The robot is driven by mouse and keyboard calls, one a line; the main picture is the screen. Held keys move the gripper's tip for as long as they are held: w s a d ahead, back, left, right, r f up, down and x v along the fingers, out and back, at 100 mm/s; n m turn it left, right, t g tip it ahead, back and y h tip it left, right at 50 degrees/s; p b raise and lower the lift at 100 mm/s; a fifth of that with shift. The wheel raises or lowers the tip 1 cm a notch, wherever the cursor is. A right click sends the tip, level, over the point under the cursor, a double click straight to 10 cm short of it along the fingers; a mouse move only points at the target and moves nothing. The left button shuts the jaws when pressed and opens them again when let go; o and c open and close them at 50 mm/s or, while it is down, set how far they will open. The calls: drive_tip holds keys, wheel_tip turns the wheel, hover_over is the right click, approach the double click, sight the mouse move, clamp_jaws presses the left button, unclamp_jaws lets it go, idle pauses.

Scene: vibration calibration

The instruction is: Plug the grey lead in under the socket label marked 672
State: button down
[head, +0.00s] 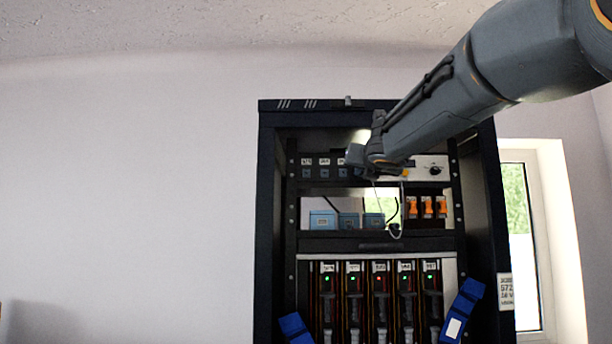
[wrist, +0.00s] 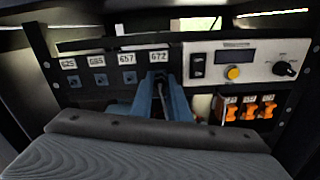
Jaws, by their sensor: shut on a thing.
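The label marked 672 (wrist: 158,56) is the rightmost of several white labels on the dark socket strip in the wrist view. The socket below it is hidden behind my gripper (wrist: 161,82). My gripper's blue fingers are shut on the grey lead (wrist: 161,92), whose narrow end shows between them, just below that label. I cannot tell whether its tip touches the socket. In the head view my gripper (head: 359,156) is at the upper panel of the rack, and a thin pale cable (head: 402,205) hangs below it.
Sockets labelled 625 (wrist: 73,82), 685 (wrist: 101,80) and 657 (wrist: 129,78) lie left. Right are a panel with a yellow button (wrist: 233,73) and black knob (wrist: 286,68), and orange switches (wrist: 249,109) below. Blue boxes (head: 322,219) sit on the shelf.

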idle(0.3)
drive_tip(key=shift+m, duration=0.9)
drive_tip(key=c, duration=1.6)
unclamp_jaws()
drive_tip(key=shift+s+b, duration=0.3)
drive_tip(key=shift+s, duration=2.2)
